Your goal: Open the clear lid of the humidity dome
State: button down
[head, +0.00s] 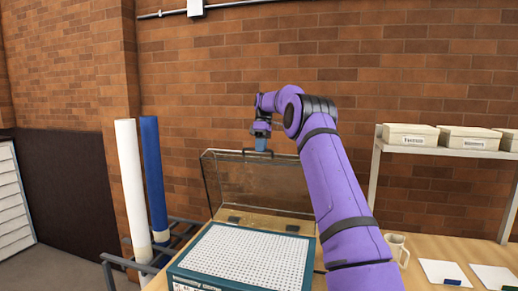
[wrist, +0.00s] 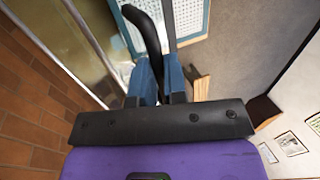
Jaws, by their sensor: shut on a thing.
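The clear lid (head: 262,184) of the humidity dome stands raised and nearly upright at the back of the dome's base. The base (head: 243,258) is a teal box with a white perforated top, and two dark hinges lie along its rear edge. My gripper (head: 261,145) is at the lid's top edge. In the wrist view, the blue fingers of my gripper (wrist: 160,85) are shut on a black curved handle (wrist: 145,28). The exact contact is partly hidden between the fingers. Part of the perforated top also shows there (wrist: 186,18).
A brick wall (head: 300,60) rises close behind the lid. White and blue rolls (head: 130,185) stand at left. A shelf (head: 440,147) with pale boxes is at right. A mug (head: 398,249) and white cards (head: 443,272) lie on the wooden table at right.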

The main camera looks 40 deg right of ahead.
jog(key=shift+f, duration=0.4)
jog(key=c, duration=1.2)
grip_release()
jog(key=shift+w+d+f, duration=0.1)
jog(key=shift+w+d, duration=0.05)
jog(key=shift+o, duration=0.2)
jog(key=shift+r, duration=0.25)
jog(key=shift+r, duration=0.1)
jog(key=shift+r, duration=1.6)
jog(key=shift+s+r, duration=0.1)
jog(key=shift+s, duration=0.1)
jog(key=s+a, duration=0.3)
jog(key=s, duration=0.4)
jog(key=s+a+r, duration=0.1)
jog(key=s+a, duration=0.2)
jog(key=s, duration=0.4)
jog(key=shift+s+a+r, duration=0.2)
jog(key=shift+s+a, duration=0.05)
